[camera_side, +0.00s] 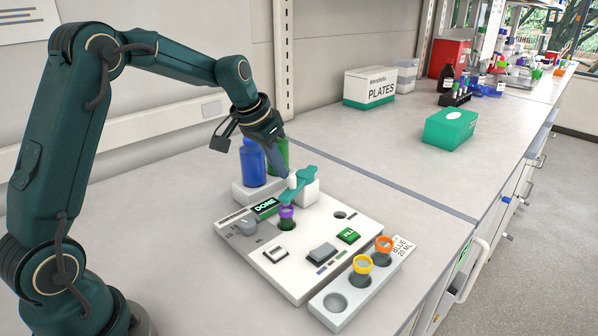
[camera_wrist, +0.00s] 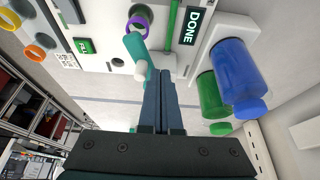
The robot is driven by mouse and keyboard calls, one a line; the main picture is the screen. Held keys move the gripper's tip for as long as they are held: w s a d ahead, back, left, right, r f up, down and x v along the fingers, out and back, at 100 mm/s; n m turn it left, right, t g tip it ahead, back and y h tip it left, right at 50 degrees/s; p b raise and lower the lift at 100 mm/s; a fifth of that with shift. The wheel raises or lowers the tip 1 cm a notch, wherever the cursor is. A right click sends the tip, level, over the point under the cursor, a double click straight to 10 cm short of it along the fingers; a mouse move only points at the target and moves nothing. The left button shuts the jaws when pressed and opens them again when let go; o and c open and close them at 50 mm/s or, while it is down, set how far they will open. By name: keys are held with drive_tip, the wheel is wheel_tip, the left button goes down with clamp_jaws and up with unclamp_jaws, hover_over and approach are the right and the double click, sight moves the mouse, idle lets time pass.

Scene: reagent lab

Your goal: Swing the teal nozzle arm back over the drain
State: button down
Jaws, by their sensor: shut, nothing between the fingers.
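The teal nozzle arm (camera_side: 299,174) reaches from a white block at the back of the dispenser panel toward a purple-ringed vial (camera_side: 287,212). Its front end is at or above this vial. It also shows in the wrist view (camera_wrist: 136,46), with a white peg (camera_wrist: 140,68) on it. A dark round opening (camera_side: 341,214), which looks like the drain, lies to the right of the vial, with no nozzle over it. My gripper (camera_side: 284,172) is shut and empty, close beside the nozzle arm; in the wrist view its fingertips (camera_wrist: 161,74) are right of the peg. I cannot tell whether they touch.
The white panel (camera_side: 262,248) carries a knob, switches, a green FILL label and a DONE display (camera_side: 265,207). A rack (camera_side: 338,318) with yellow- and orange-ringed vials stands in front. Blue (camera_side: 252,163) and green bottles stand behind.

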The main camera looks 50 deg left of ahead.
sight(295, 178)
drive_tip(key=shift+f, duration=1.4)
drive_tip(key=shift+d, duration=0.1)
drive_tip(key=shift+w+d, duration=0.4)
drive_tip(key=shift+d, duration=0.35)
drive_tip(key=shift+w+d, duration=0.4)
drive_tip(key=shift+d, duration=0.35)
drive_tip(key=shift+w+d, duration=1.25)
drive_tip(key=shift+d, duration=0.05)
